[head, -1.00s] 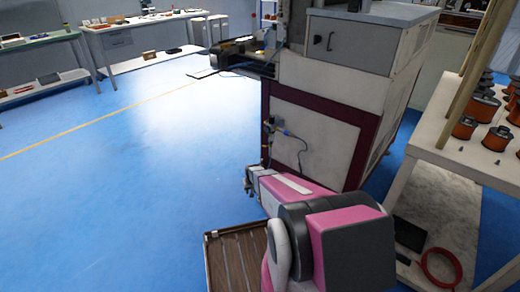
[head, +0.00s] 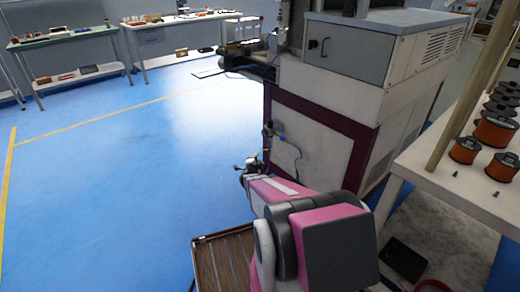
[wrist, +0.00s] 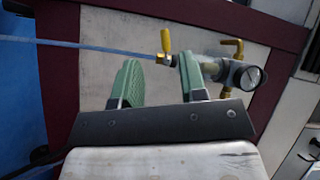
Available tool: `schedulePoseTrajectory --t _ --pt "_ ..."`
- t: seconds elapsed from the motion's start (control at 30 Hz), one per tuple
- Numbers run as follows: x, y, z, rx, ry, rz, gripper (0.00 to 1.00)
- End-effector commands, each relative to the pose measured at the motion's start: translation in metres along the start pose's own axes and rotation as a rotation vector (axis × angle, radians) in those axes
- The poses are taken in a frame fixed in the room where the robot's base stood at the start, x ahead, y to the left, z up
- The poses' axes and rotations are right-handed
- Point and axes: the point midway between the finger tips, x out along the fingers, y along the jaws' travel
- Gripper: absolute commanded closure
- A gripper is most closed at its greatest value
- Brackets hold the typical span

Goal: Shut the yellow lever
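The yellow lever (wrist: 166,40) stands up from a small valve on the air line, at the upper middle of the wrist view, roughly crosswise to the blue hose (wrist: 80,45). A round gauge (wrist: 250,77) and brass fittings (wrist: 233,47) sit to its right. My gripper (wrist: 158,80) has two green fingers, spread apart with nothing between them. The lever lies beyond the fingertips, nearer the right finger, with a gap that I cannot judge. The right finger hides part of the fittings. In the head view the valve assembly (head: 269,131) is small, and the lever cannot be made out.
The valve assembly is on the side of the winder cabinet (head: 312,135), with a cream panel and dark red frame. A white table (head: 455,180) with orange spools (head: 494,130) stands at right. Blue floor (head: 120,180) is clear at left. Benches stand behind.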

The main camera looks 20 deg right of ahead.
Motion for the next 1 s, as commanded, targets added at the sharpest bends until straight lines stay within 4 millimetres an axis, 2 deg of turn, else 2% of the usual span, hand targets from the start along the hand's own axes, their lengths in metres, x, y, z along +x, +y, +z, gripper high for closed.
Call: schedulePoseTrajectory --t 0.1,0.27,0.47,0.8,1.0 --pt "-0.001 -0.002 -0.009 0.027 0.04 -0.012 0.61" --pt "0.007 -0.003 -0.009 0.03 0.044 -0.014 0.61" --pt "0.033 -0.002 -0.01 0.027 0.043 -0.014 0.61" --pt "0.091 -0.003 -0.012 0.027 0.043 -0.013 0.61" --pt "0.106 -0.004 -0.013 0.026 0.041 -0.013 0.61"
